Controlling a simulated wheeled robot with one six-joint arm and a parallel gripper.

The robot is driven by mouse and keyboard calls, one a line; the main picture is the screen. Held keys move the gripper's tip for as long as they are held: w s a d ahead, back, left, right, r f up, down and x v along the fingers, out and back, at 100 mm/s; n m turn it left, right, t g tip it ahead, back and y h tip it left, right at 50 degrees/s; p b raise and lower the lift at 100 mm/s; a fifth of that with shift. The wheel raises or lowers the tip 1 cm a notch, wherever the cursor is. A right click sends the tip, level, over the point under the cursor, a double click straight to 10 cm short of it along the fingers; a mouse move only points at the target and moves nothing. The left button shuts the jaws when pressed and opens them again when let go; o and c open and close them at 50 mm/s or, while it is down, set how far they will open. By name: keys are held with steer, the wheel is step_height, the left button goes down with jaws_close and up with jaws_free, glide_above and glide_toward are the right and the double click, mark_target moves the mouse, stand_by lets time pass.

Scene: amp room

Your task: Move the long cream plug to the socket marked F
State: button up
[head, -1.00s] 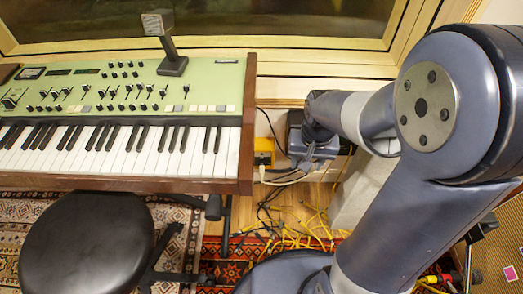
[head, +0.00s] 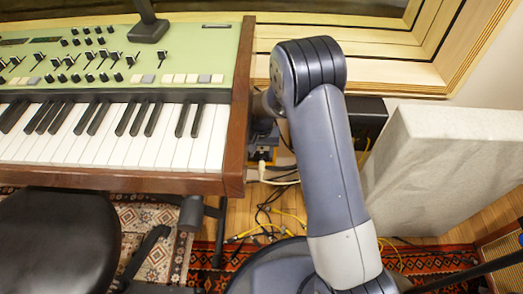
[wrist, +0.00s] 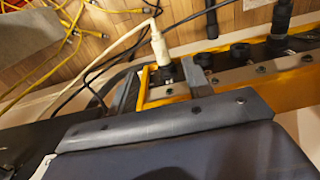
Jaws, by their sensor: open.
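The long cream plug (wrist: 158,48) stands in a socket of a yellow-edged power strip (wrist: 292,82) in the wrist view, its cream cord running off to the left. In the head view the cream plug (head: 262,170) shows small beside the keyboard's right end. My gripper (wrist: 162,74) is open, with a grey finger on each side of the plug's lower part; I cannot tell whether either touches it. No socket letters are readable, so I cannot tell which socket is F.
Black plugs (wrist: 281,18) stand in the strip to the right, near the cream plug. Yellow and black cables (head: 265,225) lie on the wood floor. The green keyboard (head: 120,180) is close on the left, a pale grey block (head: 450,165) on the right.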

mark_target(261, 169)
step_height(261, 169, down, 10)
steer(key=b, duration=0.4)
jaws_close()
stand_by(0.8)
